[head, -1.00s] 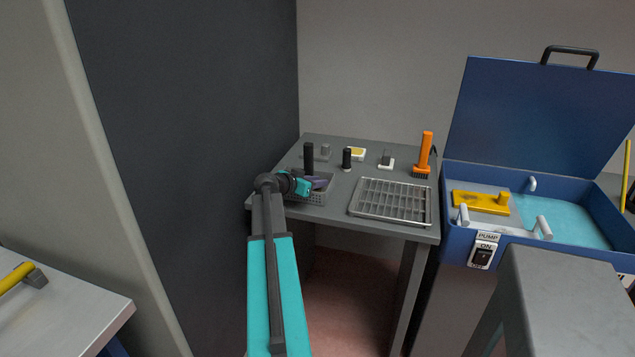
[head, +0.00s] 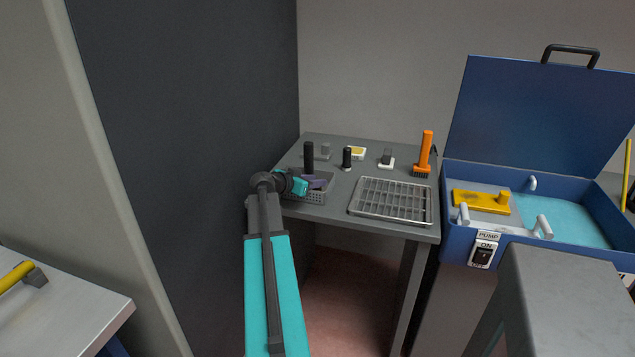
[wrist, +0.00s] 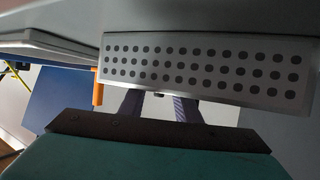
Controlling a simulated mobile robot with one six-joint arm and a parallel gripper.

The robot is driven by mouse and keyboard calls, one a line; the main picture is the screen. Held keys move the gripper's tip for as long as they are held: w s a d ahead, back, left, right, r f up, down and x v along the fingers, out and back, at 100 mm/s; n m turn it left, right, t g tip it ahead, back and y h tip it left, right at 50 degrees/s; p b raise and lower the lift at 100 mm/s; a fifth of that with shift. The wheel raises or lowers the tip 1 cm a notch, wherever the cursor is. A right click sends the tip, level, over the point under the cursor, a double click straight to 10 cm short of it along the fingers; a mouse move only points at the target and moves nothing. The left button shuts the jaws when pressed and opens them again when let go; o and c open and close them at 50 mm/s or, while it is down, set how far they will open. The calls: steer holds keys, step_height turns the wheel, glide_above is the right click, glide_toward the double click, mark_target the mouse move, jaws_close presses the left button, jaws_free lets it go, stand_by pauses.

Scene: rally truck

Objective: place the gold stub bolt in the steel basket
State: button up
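The steel basket (head: 304,196) is a grey perforated tray at the left front of the grey table. Its perforated wall (wrist: 205,65) fills the upper middle of the wrist view. My gripper (head: 319,183) is at the basket, its purple-grey fingers over or inside it; I cannot tell how deep. In the wrist view my gripper (wrist: 158,103) shows two fingers with a gap between them, their tips hidden by the basket wall. A small dark bit shows in that gap. I cannot make out the gold stub bolt in either view.
A wire rack (head: 391,202) lies right of the basket. A dark wall (head: 190,130) rises left of the table; a blue wash basin (head: 455,220) stands right.

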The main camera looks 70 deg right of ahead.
steer(key=b+v, duration=0.1)
steer(key=v, duration=0.9)
steer(key=shift+a, duration=0.2)
steer(key=shift+r, duration=0.1)
stand_by(0.4)
